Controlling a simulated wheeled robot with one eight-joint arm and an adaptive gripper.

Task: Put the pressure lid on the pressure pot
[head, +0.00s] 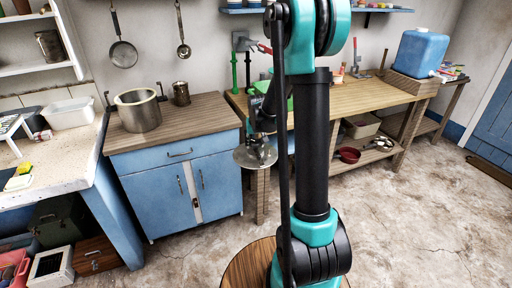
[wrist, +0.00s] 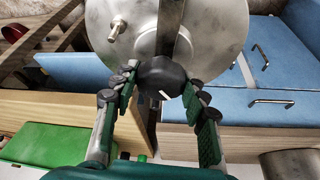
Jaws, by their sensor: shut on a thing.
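The pressure lid (head: 250,156) is a round, shiny metal disc with a black knob and a small metal valve (wrist: 114,30). My gripper (wrist: 160,90) is shut on the lid's black knob (wrist: 167,79), with a finger on each side. In the head view the lid hangs in the air in front of the gap between cabinet and workbench, to the right of the pot. The open metal pressure pot (head: 140,116) stands upright on the wooden top of the blue cabinet. A metal vessel, probably the pot, shows partly at the wrist view's lower right (wrist: 291,164).
A dark mug (head: 181,94) stands just right of the pot, near the wall. A pan (head: 123,55) and a ladle hang above. The cabinet top (head: 205,118) is clear at its front and right. A workbench (head: 365,97) stands to the right.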

